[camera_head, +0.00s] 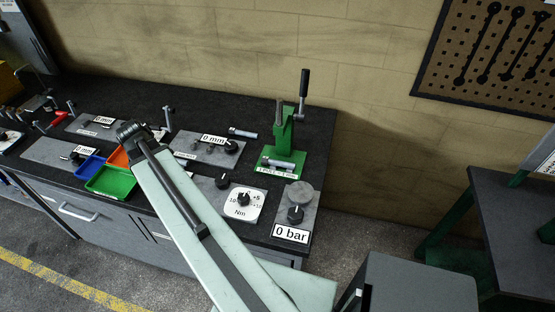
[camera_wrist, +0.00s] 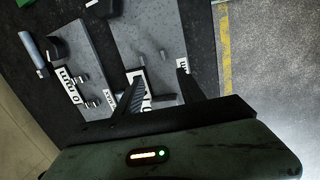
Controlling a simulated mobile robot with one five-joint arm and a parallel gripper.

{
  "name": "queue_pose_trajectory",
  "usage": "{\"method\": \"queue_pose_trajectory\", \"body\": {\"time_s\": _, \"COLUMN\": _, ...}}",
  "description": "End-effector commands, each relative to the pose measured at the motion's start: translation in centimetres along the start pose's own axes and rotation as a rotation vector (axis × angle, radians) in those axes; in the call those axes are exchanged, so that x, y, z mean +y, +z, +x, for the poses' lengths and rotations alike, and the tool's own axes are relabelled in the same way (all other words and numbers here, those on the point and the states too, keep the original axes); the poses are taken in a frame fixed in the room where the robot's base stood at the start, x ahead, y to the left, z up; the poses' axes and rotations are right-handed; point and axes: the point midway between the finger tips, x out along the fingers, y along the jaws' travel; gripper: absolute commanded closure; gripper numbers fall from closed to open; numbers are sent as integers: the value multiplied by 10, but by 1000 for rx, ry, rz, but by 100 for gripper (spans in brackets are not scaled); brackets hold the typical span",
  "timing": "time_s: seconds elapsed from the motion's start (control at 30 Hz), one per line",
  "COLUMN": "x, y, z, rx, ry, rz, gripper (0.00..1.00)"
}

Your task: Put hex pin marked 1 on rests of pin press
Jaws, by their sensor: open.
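The green pin press (camera_head: 285,145) stands at the right end of the bench, its black-gripped lever upright. A silver bar-like piece (camera_head: 279,163) lies across the low front of the press, above a white label; I cannot read a mark on it or tell if it is the hex pin marked 1. Another silver rod (camera_head: 242,132) lies on the bench left of the press. My gripper (camera_wrist: 160,76) is open in the wrist view, with nothing seen between its fingers, over grey plates. In the head view my arm reaches left, away from the press; the fingers are not clear there.
Grey plates with "0 mm" labels (camera_head: 214,139) lie on the dark bench. A green tray (camera_head: 110,181), a blue tray (camera_head: 89,168) and an orange tray (camera_head: 120,157) sit near the front edge. A Nm dial (camera_head: 243,204) and a "0 bar" unit (camera_head: 291,233) stand before the press.

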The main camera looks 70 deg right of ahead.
Motion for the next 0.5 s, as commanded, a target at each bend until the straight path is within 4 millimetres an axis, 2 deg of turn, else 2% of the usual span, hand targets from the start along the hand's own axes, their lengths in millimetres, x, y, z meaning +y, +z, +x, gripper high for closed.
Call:
{"method": "queue_pose_trajectory", "body": {"time_s": 0.03, "x": 41, "y": 31, "z": 10, "rx": -37, "ry": 12, "rz": 12, "gripper": 53}}
{"method": "queue_pose_trajectory", "body": {"time_s": 0.07, "x": 64, "y": 52, "z": 16, "rx": -61, "ry": 19, "rz": 11, "gripper": 53}}
{"method": "queue_pose_trajectory", "body": {"time_s": 0.1, "x": 93, "y": 82, "z": 23, "rx": -96, "ry": 25, "rz": 8, "gripper": 53}}
{"method": "queue_pose_trajectory", "body": {"time_s": 0.17, "x": 131, "y": 129, "z": 32, "rx": -148, "ry": 29, "rz": 1, "gripper": 53}}
{"method": "queue_pose_trajectory", "body": {"time_s": 0.2, "x": 152, "y": 160, "z": 37, "rx": -180, "ry": 27, "rz": -4, "gripper": 53}}
{"method": "queue_pose_trajectory", "body": {"time_s": 0.3, "x": 187, "y": 224, "z": 46, "rx": -245, "ry": 15, "rz": -17, "gripper": 53}}
{"method": "queue_pose_trajectory", "body": {"time_s": 0.33, "x": 194, "y": 238, "z": 48, "rx": -259, "ry": 11, "rz": -21, "gripper": 53}}
{"method": "queue_pose_trajectory", "body": {"time_s": 0.4, "x": 204, "y": 263, "z": 50, "rx": -284, "ry": 2, "rz": -28, "gripper": 53}}
{"method": "queue_pose_trajectory", "body": {"time_s": 0.5, "x": 209, "y": 280, "z": 52, "rx": -300, "ry": -4, "rz": -35, "gripper": 53}}
